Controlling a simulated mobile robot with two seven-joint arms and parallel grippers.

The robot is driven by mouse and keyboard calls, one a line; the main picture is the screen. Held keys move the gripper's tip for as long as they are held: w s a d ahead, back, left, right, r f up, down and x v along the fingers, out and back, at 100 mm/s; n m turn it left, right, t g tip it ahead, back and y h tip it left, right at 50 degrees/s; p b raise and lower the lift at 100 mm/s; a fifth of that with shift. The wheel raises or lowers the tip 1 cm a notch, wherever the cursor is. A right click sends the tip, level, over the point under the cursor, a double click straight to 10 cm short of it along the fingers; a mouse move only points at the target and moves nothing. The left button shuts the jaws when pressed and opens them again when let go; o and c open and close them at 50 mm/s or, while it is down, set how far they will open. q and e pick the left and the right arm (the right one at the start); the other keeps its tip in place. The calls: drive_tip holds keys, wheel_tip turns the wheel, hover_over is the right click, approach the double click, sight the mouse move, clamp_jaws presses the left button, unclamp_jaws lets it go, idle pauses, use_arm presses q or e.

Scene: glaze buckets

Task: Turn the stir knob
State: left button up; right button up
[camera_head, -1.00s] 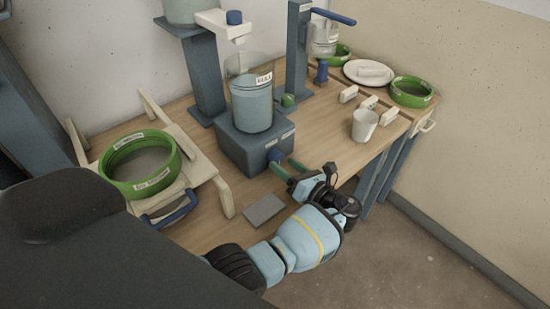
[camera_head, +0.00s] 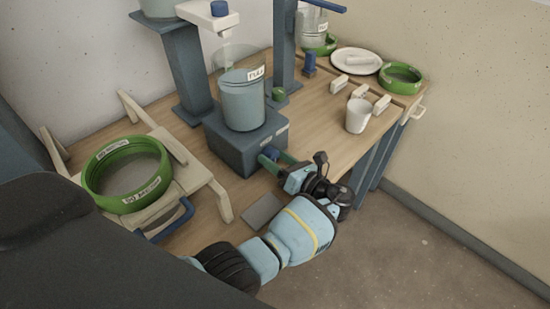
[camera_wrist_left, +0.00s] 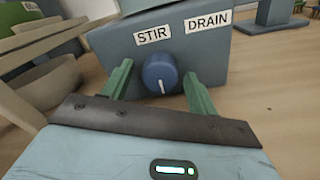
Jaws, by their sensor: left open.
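The stir knob (camera_wrist_left: 161,74) is a round blue knob with a white pointer line, on the front of a blue-grey box (camera_head: 235,146). In the left wrist view it sits below the STIR label (camera_wrist_left: 152,35). In the head view the knob (camera_head: 271,154) is partly hidden by my left gripper (camera_head: 275,160). In the left wrist view the gripper's green fingers (camera_wrist_left: 160,84) are open, one on each side of the knob, with gaps visible. The pointer line points down. My right gripper is not in view.
A clear vessel (camera_head: 243,100) stands on the box. A DRAIN label (camera_wrist_left: 208,22) is right of STIR. A green-rimmed sieve (camera_head: 97,190) rests on a wooden stand at left. A white cup (camera_head: 358,115) stands to the right. A grey plate (camera_head: 262,211) lies near the table's front edge.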

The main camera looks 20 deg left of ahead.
use_arm(q)
drive_tip(key=c, duration=1)
drive_tip(key=n, duration=0.3)
drive_tip(key=shift+n, duration=1.8)
drive_tip(key=o, duration=1)
